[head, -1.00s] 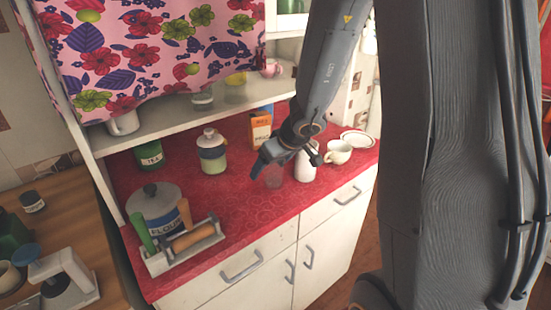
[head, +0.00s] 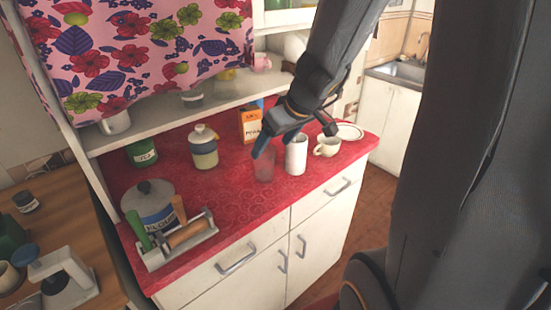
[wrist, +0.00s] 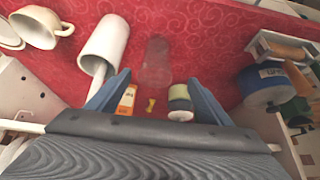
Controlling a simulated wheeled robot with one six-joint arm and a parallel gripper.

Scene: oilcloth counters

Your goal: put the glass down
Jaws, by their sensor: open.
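The clear glass (head: 264,166) stands upright on the red oilcloth counter (head: 235,205), left of a white canister. In the wrist view the glass (wrist: 156,63) shows faintly just beyond the gap between my fingertips. My gripper (head: 296,140) is open, with its fingers wide apart, above and behind the glass. In the wrist view both blue-grey fingers of my gripper (wrist: 158,78) show with nothing held between them. The glass looks free of the fingers.
The white canister (head: 296,155), a cream cup (head: 327,146) and a plate (head: 349,132) stand on the right. An orange box (head: 251,125) and a banded jar (head: 203,148) stand behind. The counter's front middle is clear.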

